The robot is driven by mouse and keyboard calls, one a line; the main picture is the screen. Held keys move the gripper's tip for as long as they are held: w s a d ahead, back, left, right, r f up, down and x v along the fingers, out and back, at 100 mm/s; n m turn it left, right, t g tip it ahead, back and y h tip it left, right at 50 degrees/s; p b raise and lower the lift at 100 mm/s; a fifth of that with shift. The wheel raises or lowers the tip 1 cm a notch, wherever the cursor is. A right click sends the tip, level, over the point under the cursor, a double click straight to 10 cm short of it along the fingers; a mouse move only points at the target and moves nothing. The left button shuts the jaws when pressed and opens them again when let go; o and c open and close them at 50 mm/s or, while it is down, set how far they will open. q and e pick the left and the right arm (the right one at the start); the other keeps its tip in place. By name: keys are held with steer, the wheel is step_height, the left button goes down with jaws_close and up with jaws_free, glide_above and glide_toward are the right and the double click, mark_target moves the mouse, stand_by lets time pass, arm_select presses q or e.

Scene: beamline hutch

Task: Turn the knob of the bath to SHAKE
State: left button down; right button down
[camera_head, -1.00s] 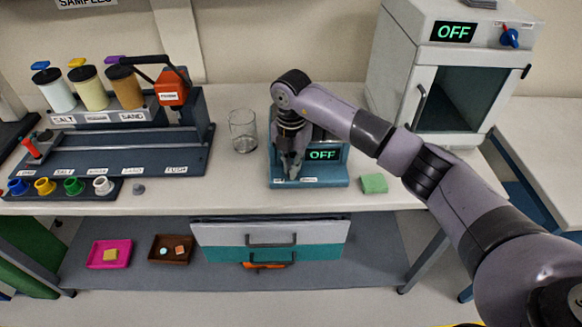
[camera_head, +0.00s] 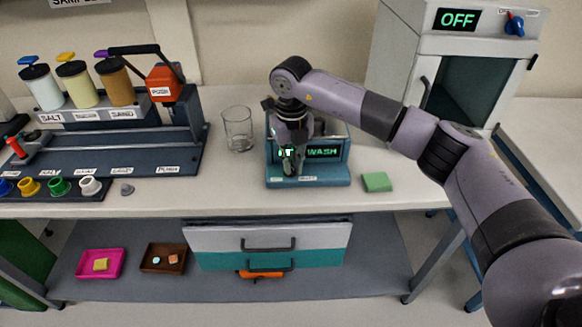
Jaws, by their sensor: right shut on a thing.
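The bath (camera_head: 334,178) is a teal box on the bench with a dark display (camera_head: 323,150) that reads WASH in green, partly covered by my gripper. My right gripper (camera_head: 292,168) points down at the left part of the bath's front. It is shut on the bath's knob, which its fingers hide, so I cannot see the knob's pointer. Small white labels lie along the bath's front ledge, too small to read fully. My left gripper is not in view.
A glass beaker (camera_head: 238,130) stands just left of the bath, and a green sponge (camera_head: 377,182) lies to its right. A white oven (camera_head: 398,62) reading OFF stands at the back right. A dispenser rack (camera_head: 110,150) fills the left bench.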

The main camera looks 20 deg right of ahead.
steer(key=shift+d+n+b, duration=0.1)
steer(key=shift+n+b, duration=0.4)
steer(key=shift+n, duration=1.1)
steer(key=c, duration=1.7)
jaws_free()
steer(key=shift+r, duration=0.1)
